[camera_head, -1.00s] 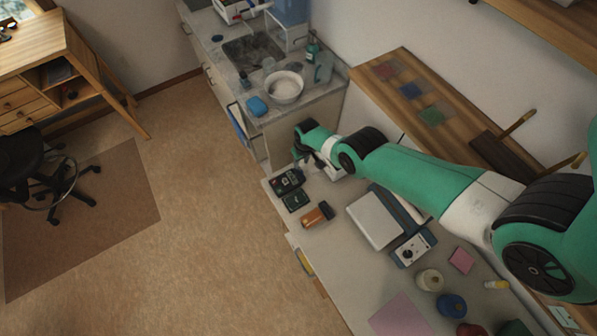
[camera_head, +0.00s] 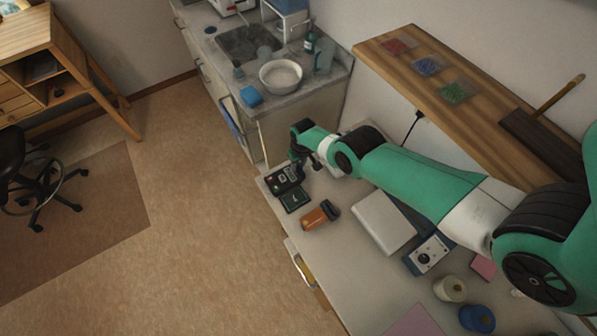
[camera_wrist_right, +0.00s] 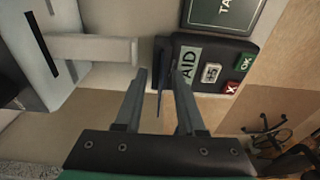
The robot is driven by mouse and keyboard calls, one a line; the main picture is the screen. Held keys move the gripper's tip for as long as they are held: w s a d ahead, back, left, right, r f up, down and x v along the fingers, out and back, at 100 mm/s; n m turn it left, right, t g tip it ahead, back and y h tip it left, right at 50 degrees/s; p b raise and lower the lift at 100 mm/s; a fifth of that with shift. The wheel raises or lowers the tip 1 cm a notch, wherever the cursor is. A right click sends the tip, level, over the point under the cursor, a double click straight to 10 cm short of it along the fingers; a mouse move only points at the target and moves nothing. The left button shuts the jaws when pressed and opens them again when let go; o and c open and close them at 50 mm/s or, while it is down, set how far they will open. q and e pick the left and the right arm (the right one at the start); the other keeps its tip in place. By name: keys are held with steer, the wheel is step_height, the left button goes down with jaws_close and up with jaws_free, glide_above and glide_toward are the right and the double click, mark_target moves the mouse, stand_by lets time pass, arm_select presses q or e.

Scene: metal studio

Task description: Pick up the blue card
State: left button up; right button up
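A thin dark-blue card (camera_wrist_right: 161,88) shows nearly edge-on in the right wrist view, beside the black card terminal (camera_wrist_right: 210,68) with its "PAID" screen and OK and X keys. My right gripper (camera_wrist_right: 160,75) is open, with one finger on each side of the card and visible gaps between. I cannot tell whether the card sits in the terminal. In the head view the terminal (camera_head: 284,177) is at the worktop's left end, and my right gripper (camera_head: 308,163) is just right of it. The card cannot be made out there. My left gripper is out of view.
A dark pad (camera_head: 295,199) lies by the terminal, with an orange-brown object (camera_head: 318,215) in front. A grey-white flat device (camera_head: 384,222) and a box with a dial (camera_head: 428,254) stand to the right. A wooden shelf (camera_head: 480,125) runs behind. A sink counter (camera_head: 310,95) is beyond.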

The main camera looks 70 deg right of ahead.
steer(key=shift+r, duration=0.15)
jaws_close()
steer(key=shift+r, duration=0.1)
step_height(320, 180, up, 10)
steer(key=p, duration=1)
